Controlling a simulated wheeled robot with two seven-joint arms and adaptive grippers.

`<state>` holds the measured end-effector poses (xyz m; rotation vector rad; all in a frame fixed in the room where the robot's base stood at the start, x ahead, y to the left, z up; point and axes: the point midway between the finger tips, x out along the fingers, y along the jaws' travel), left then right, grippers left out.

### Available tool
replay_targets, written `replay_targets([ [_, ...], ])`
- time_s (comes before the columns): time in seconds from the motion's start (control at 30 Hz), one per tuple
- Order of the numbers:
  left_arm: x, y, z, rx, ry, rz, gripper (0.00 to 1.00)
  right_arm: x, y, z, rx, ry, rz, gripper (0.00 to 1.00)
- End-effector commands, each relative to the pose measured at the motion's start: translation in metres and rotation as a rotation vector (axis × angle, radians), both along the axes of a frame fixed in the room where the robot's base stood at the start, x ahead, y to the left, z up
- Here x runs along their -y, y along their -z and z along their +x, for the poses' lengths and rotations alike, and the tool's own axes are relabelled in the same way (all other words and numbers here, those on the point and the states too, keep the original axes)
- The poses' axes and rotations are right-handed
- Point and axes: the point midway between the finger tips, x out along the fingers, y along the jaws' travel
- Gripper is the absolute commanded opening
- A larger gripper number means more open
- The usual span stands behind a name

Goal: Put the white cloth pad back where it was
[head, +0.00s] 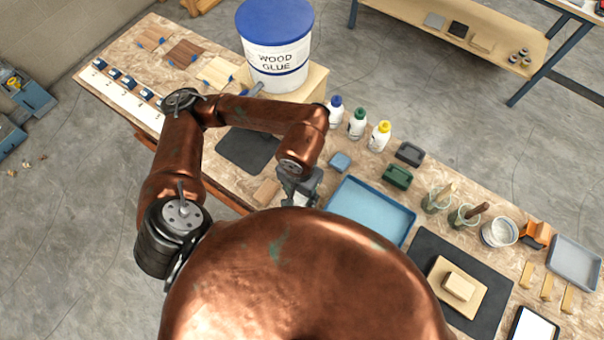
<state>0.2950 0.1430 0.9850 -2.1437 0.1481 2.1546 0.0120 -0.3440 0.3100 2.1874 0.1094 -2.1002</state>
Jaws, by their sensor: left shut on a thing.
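My left gripper (297,190) is over the front part of the workbench, just left of the blue tray (371,208). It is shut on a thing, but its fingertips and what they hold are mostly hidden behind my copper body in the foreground. I cannot make out the white cloth pad for certain anywhere in view. My right gripper is not in view.
A wood glue bucket (275,50) stands behind my left arm. Several glue bottles (357,123), a green box (397,177) and jars (437,200) line the back edge. A black mat (428,248) holds a board with a block (459,286). A dark mat (247,150) lies left of the gripper.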

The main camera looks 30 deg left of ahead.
Motion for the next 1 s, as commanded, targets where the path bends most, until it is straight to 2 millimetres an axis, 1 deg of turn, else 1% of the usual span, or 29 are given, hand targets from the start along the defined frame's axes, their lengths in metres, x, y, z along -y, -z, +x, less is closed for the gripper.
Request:
replay_targets([
  [0.07,-0.003,0.005,0.001,0.000,-0.003,0.000,0.25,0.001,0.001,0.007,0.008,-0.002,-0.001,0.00],
  [0.13,-0.009,0.009,0.011,-0.001,-0.007,0.002,0.25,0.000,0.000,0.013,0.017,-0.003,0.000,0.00],
  [0.23,-0.019,0.019,0.032,-0.002,-0.009,0.002,0.25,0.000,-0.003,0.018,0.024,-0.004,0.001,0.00],
  [0.43,-0.038,0.040,0.075,-0.001,-0.007,0.001,0.25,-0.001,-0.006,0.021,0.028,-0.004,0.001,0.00],
  [0.6,-0.047,0.071,0.098,-0.001,-0.004,-0.002,0.25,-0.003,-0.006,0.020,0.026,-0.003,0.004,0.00],
  [0.7,-0.052,0.083,0.107,0.000,-0.001,0.000,0.25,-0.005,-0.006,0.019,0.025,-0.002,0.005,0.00],
  [0.87,-0.054,0.092,0.114,0.001,0.001,-0.002,0.25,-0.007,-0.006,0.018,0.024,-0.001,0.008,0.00],
  [0.97,-0.058,0.102,0.121,0.000,-0.001,-0.001,0.25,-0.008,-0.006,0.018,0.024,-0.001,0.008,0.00],
  [1.0,-0.057,0.108,0.120,-0.003,-0.001,-0.003,0.25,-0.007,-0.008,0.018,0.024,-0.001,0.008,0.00],
])
